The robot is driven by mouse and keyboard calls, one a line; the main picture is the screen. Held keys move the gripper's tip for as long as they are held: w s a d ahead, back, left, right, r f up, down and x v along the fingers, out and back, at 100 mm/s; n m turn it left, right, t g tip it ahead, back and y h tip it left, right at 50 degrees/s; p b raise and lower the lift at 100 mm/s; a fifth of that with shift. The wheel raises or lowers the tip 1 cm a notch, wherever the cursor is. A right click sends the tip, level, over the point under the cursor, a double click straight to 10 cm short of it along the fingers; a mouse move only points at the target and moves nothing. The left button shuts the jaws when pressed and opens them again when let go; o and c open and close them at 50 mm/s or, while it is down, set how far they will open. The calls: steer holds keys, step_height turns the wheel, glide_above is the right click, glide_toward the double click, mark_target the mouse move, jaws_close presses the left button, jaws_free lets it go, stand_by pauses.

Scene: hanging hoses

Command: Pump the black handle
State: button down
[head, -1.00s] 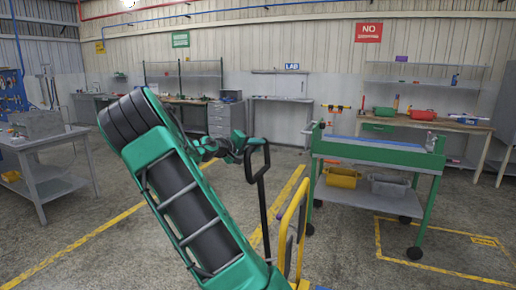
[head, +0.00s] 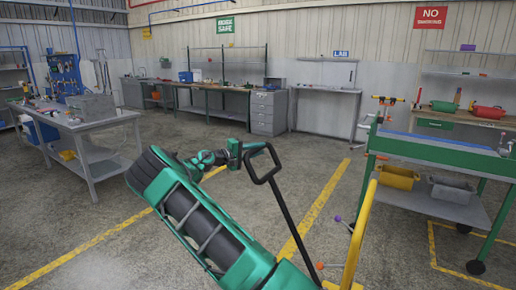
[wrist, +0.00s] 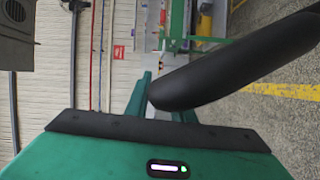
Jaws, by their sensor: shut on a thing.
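The black handle (head: 262,163) is a closed loop on a long black shaft, in the middle of the head view. In the wrist view the handle (wrist: 240,60) is a thick dark bar crossing in front of the green fingers. The exact contact between fingers and bar is partly hidden there.
A yellow tubular rail (head: 357,240) stands right of the shaft. A green cart (head: 430,150) with yellow and grey bins is further right. A grey workbench (head: 95,125) stands at the left. Open concrete floor with yellow lines lies between.

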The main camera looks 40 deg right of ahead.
steer(key=shift+w+f, duration=0.65)
steer(key=shift+a, duration=0.1)
